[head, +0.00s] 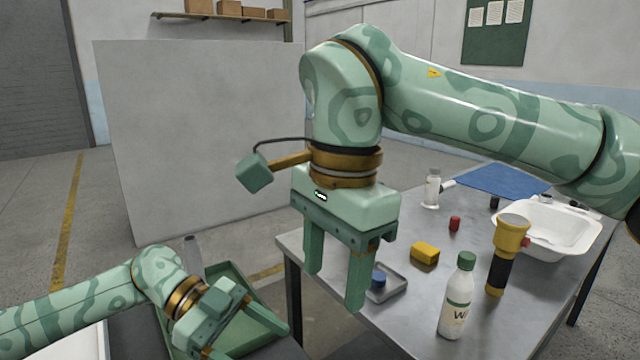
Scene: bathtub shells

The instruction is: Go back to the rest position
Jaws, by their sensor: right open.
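My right gripper (334,290) points down, open and empty, above the near left corner of the metal table (425,290). Its fingers are apart, and a small grey tray with a blue round piece is seen just right of them. My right arm reaches in from the right across the upper picture. My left gripper (228,335) is low at the lower left, over or beside a green tray (232,272). Its fingers show only in part against the similar green, so its opening is unclear.
On the table are a white bottle (456,300), a yellow-black flashlight (502,268), a yellow block (425,253), the grey tray (396,284), a red piece (455,223), a clear bottle (432,190), a white tub (582,243) and a blue mat (497,180). A pale panel (190,130) stands behind.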

